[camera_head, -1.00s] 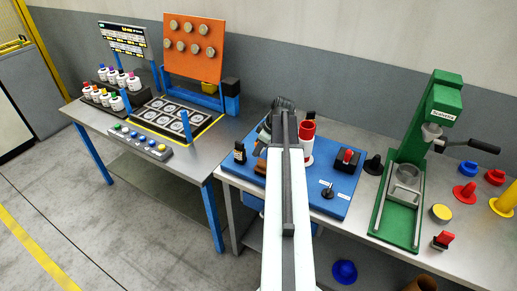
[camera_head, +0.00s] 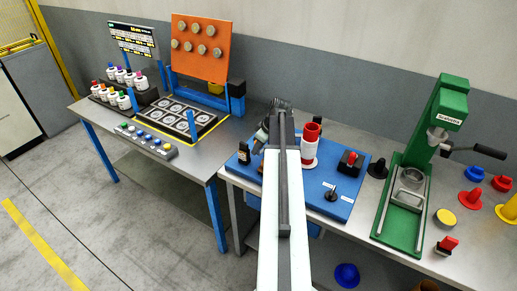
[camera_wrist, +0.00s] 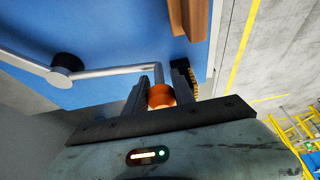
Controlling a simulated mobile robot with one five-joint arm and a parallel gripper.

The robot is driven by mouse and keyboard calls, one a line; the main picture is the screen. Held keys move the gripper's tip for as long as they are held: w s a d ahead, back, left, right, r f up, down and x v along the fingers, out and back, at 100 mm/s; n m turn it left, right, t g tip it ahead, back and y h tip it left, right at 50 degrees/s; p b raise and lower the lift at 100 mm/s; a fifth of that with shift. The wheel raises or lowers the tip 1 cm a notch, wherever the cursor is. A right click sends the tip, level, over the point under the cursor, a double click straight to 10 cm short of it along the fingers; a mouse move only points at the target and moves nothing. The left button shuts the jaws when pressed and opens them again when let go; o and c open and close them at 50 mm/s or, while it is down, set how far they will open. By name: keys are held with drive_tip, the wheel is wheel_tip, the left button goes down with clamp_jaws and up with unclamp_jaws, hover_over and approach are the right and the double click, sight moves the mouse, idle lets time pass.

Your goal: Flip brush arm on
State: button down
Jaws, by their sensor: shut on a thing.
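The brush arm (camera_wrist: 120,71) is a thin metal rod in the wrist view. It runs from a black round hub (camera_wrist: 67,63) over the blue board to an orange knob (camera_wrist: 161,96). My gripper (camera_wrist: 160,82) has its two dark fingers on either side of the knob and is shut on it. The blue board (camera_head: 335,208) lies on the right table there.
A red cylinder on a white base (camera_head: 310,145), a red-topped black block (camera_head: 350,162) and a small black lever (camera_head: 332,193) stand on the board. A green press (camera_head: 405,205) stands to the right. A brown bar (camera_wrist: 188,18) is close to my gripper.

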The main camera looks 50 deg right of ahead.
drive_tip(key=c, duration=1.1)
unclamp_jaws()
drive_tip(key=shift+s, duration=0.1)
drive_tip(key=shift+s, duration=0.1)
drive_tip(key=p+v, duration=0.7)
drive_tip(key=shift+s+r, duration=0.1)
drive_tip(key=shift+r, duration=0.3)
